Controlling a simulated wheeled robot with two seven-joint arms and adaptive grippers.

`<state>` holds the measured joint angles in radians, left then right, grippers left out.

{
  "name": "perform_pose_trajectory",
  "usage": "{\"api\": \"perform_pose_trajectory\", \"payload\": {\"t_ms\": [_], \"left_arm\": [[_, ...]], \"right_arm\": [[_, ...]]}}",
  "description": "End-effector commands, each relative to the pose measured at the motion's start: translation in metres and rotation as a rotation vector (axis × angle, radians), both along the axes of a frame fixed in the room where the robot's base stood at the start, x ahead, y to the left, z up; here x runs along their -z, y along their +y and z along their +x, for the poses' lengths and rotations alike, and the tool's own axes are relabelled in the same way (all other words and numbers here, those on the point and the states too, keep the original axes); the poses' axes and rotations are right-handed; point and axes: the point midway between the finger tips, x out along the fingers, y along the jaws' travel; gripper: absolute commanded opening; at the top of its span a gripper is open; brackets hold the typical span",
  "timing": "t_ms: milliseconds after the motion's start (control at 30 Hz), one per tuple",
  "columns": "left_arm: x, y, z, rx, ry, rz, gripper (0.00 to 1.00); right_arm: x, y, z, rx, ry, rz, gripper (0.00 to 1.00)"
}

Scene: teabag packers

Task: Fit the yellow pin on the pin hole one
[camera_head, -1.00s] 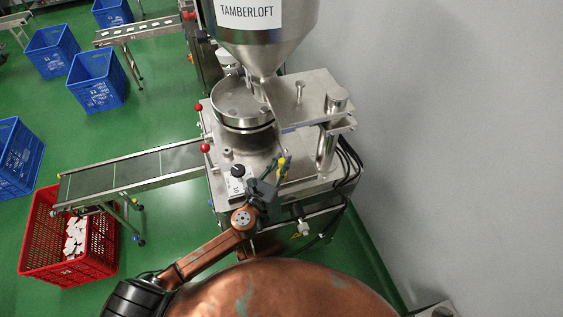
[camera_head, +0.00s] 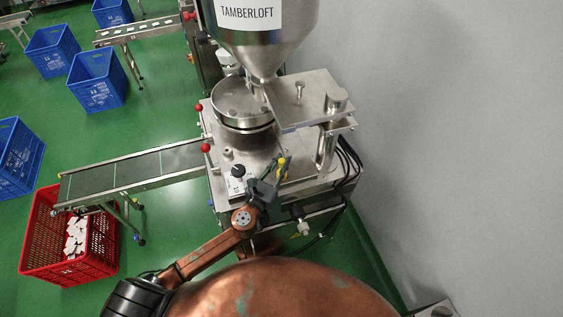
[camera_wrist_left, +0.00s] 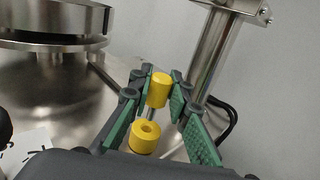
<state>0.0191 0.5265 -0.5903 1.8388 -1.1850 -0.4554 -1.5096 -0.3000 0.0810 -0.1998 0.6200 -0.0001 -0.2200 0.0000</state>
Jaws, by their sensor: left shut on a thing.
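The yellow pin (camera_wrist_left: 159,92) is a small yellow cylinder between the green-padded fingertips of my left gripper (camera_wrist_left: 158,84) in the left wrist view. My left gripper (camera_head: 279,162) is shut on it above the machine's metal top in the head view. A short grey metal piece shows just under the pin. A second yellow cylinder (camera_wrist_left: 145,137), with a round hole in its top, appears lower in the left wrist view, between the finger bases. I cannot tell whether the two yellow parts touch. My right gripper is not in view.
The steel machine (camera_head: 305,98) carries a hopper (camera_head: 262,45) and a round drum (camera_head: 240,98). A steel post (camera_wrist_left: 210,58) stands close to the fingers' right side. A conveyor (camera_head: 130,174) runs left to a red crate (camera_head: 105,250). A black knob (camera_head: 238,171) is left of the gripper.

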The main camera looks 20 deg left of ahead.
Motion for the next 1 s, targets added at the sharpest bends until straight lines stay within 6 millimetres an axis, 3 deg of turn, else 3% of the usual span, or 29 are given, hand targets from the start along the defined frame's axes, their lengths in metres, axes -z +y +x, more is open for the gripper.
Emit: {"api": "perform_pose_trajectory", "payload": {"t_ms": [1000], "left_arm": [[0.021, 0.0, 0.0, 0.0, 0.0, -0.001, 0.0]], "right_arm": [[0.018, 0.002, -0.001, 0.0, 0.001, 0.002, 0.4]]}}
